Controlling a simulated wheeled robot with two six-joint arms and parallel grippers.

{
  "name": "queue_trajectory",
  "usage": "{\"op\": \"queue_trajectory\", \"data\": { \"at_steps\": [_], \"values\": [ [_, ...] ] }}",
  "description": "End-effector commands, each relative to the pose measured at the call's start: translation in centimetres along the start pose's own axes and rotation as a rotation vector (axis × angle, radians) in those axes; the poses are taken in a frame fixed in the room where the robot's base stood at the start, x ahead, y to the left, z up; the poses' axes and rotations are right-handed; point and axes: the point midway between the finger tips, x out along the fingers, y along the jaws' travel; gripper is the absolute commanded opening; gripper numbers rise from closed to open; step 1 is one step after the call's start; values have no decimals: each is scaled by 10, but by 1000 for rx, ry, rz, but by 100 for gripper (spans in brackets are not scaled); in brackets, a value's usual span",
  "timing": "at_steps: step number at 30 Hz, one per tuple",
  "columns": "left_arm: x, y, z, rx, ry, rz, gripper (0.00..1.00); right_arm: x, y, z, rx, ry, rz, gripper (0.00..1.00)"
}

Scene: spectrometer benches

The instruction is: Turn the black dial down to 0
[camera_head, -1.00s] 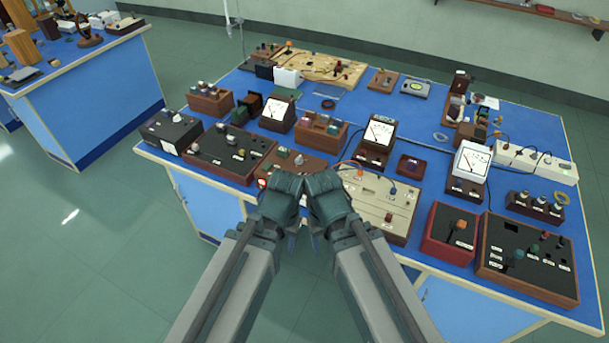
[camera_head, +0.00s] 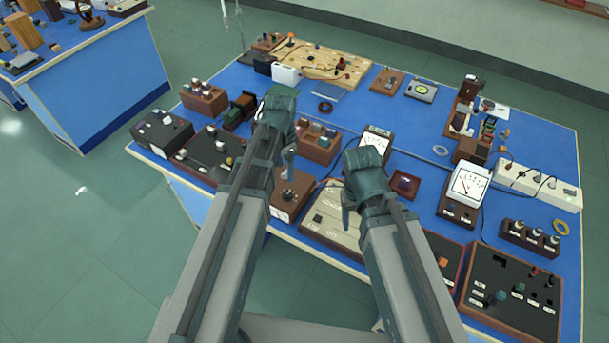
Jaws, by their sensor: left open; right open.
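I cannot single out the black dial with certainty. A small dark knob (camera_head: 318,218) shows on the beige sloped panel (camera_head: 338,232) at the bench's front edge. My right gripper (camera_head: 350,205) hangs above this panel and hides part of it. My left gripper (camera_head: 287,150) is further left, above the middle of the bench between the dark control box and the wooden block. Both grippers are open and empty, and neither visibly touches a dial. The dark control box (camera_head: 203,153) with several small knobs lies left of my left arm, partly covered by it.
A dark panel (camera_head: 520,312) with a teal knob stands at the front right, beside a red box (camera_head: 446,250) partly behind my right arm. White meters (camera_head: 467,185), a power strip (camera_head: 535,182) and loose wires crowd the bench.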

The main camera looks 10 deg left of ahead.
Motion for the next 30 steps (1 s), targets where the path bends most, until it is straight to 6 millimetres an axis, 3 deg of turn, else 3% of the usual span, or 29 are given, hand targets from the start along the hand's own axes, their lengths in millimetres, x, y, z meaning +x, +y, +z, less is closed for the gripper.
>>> {"op": "queue_trajectory", "data": {
  "at_steps": [3,14,30],
  "values": [
    [-4,-8,1,21,4,1,69,-4,0,1,0,0,0,61],
    [6,-8,1,26,5,0,69,6,-1,0,-2,0,0,61],
    [75,-8,1,25,5,1,69,74,-7,-4,-4,0,1,61]
  ]
}}
